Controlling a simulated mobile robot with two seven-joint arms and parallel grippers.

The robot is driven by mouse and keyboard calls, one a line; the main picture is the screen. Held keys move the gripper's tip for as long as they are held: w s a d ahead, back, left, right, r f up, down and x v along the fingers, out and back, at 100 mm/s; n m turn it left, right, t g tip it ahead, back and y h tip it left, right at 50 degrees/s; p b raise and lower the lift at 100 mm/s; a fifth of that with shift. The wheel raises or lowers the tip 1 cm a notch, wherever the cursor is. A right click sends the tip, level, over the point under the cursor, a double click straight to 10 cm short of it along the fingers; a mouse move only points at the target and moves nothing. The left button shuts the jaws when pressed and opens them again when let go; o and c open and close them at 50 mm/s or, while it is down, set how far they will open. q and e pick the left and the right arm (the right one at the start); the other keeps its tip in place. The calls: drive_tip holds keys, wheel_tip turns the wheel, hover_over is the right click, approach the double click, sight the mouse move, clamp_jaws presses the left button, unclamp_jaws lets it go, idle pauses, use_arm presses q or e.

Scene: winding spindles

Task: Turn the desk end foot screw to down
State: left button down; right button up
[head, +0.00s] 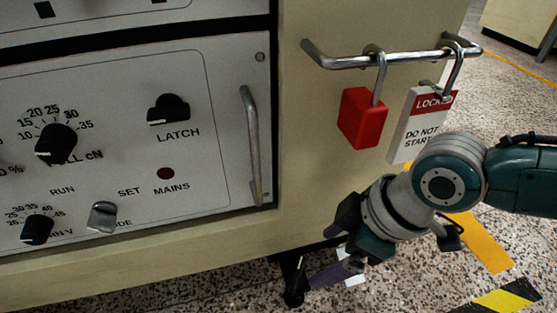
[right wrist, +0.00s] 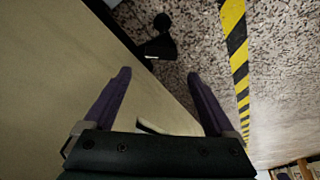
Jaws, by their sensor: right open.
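The desk end foot screw (head: 294,281) is a black foot under the lower corner of the cream desk, on the speckled floor. In the right wrist view a dark foot-like shape (right wrist: 161,38) shows beyond the fingertips, beside the cream panel. My right gripper (head: 328,255) is low by the desk's end, just right of the foot, with purple fingers apart and nothing visible gripped. In the right wrist view its open fingers (right wrist: 158,76) point toward the dark shape, with a gap between. My left gripper is not in view.
The cream end panel (head: 300,150) stands close beside my gripper. Open floor with yellow-black tape (head: 505,298) lies to the right.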

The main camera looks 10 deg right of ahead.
sight(298, 272)
drive_tip(key=b+x, duration=0.7)
drive_tip(key=x, duration=0.1)
drive_tip(key=shift+a+f, duration=0.1)
drive_tip(key=shift+f, duration=0.3)
drive_tip(key=shift+w+a+f+b, duration=0.1)
drive_tip(key=shift+a+f+b, duration=0.15)
drive_tip(key=shift+b, duration=0.2)
